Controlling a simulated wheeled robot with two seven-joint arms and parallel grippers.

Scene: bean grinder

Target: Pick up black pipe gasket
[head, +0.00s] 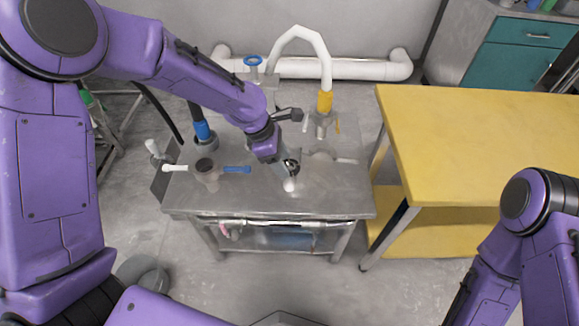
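My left arm reaches in over the metal table (330,202), and my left gripper (290,180) points down near the middle of its top. The fingers are small and dark here, so I cannot tell whether they are open or shut. A small white rounded piece shows right at the fingertips; I cannot tell whether it is held. A dark round ring (204,164) sits on the mouth of a grey pipe fitting to the left of the gripper. It may be the black pipe gasket, but it is too small to be sure. My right gripper is out of view.
The grey fitting (207,180) has a white and a blue handle. A white curved pipe with a yellow collar (324,101) rises at the table's back. A black hose with a blue collar (203,131) stands at left. A yellow table (480,140) is at right.

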